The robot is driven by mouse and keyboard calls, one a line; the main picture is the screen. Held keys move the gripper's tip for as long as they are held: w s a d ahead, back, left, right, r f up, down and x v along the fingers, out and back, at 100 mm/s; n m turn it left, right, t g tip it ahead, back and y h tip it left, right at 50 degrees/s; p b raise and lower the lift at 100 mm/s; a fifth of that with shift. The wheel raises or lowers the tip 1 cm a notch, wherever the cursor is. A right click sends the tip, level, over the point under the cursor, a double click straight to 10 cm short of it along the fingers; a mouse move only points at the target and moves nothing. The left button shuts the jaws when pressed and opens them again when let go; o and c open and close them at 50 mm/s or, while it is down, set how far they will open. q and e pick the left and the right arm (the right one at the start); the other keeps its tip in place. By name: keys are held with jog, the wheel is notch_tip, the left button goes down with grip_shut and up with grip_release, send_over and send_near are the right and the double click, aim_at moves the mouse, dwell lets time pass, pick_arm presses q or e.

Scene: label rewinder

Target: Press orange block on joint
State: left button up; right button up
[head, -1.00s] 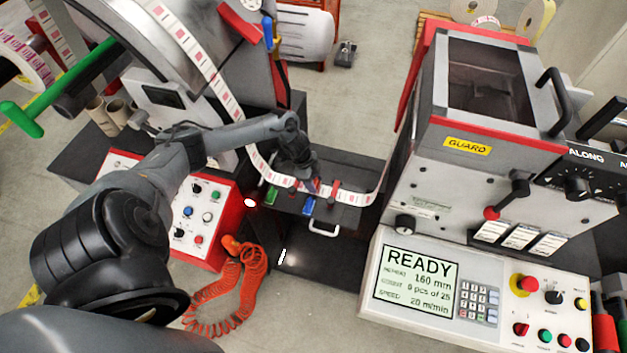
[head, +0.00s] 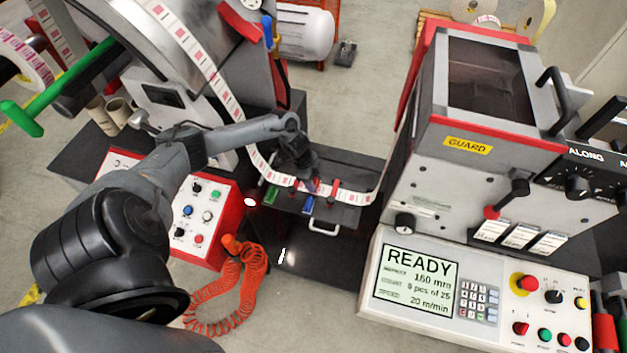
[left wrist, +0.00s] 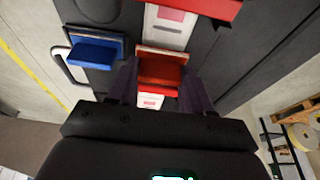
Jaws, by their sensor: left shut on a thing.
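The orange block (left wrist: 162,70) is between the fingers of my left gripper (left wrist: 162,88) in the left wrist view and looks orange-red there. My left gripper (head: 310,184) is shut on it, low over the small dark table (head: 345,215) in the head view. The white label web (head: 357,198) runs across this table under the gripper. In the left wrist view the web (left wrist: 170,30) shows on both sides of the block. I cannot tell whether the block touches it. The joint is hidden. My right gripper is not in view.
A blue block (left wrist: 95,50) lies beside the gripper, with a green piece (head: 271,193) to its left in the head view. A red bar (left wrist: 205,8) crosses the web close by. The guarded machine (head: 490,150) stands right; a coiled orange hose (head: 250,290) hangs in front.

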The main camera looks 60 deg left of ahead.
pick_arm(q)
jog(key=shift+f, duration=0.3)
jog(key=shift+f, duration=0.15)
dwell(0.8)
jog(key=shift+f, duration=0.1)
dwell(0.7)
notch_tip(320, 180, up, 5)
jog(key=p, duration=0.4)
jog(key=shift+p, duration=0.4)
dwell(0.3)
